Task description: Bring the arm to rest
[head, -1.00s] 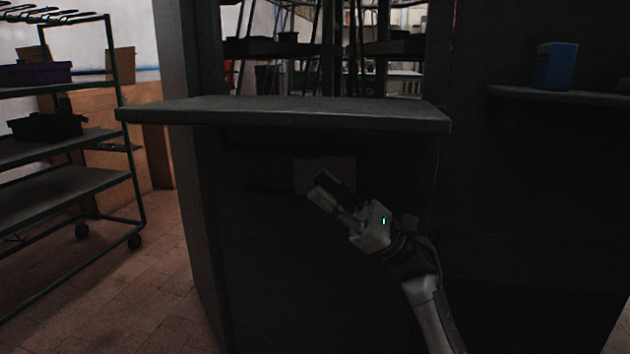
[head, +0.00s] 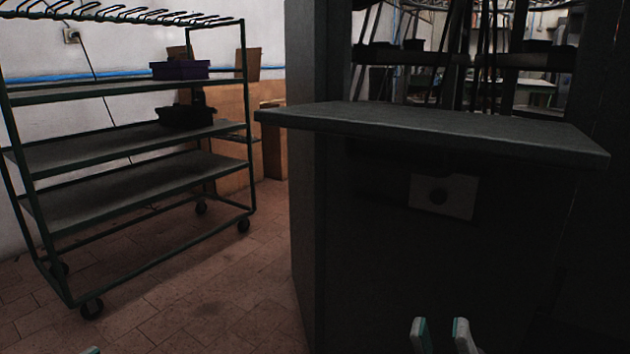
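My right gripper (head: 440,335) shows only as two pale fingertips at the bottom edge, right of centre. The tips stand apart with nothing between them, so it is open and empty. It is low in front of the dark machine body (head: 350,240), apart from the ledge above. The rest of my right arm is out of the picture. A small pale tip at the bottom left edge appears to be part of my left gripper (head: 92,350); its opening cannot be seen.
A dark ledge (head: 430,130) juts from the machine. Below it is a pale plate (head: 443,195) with a dark round spot. A wheeled rack (head: 120,165) stands left, holding a purple box (head: 180,70) and a black bin (head: 185,116). Tiled floor (head: 220,290) between is clear.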

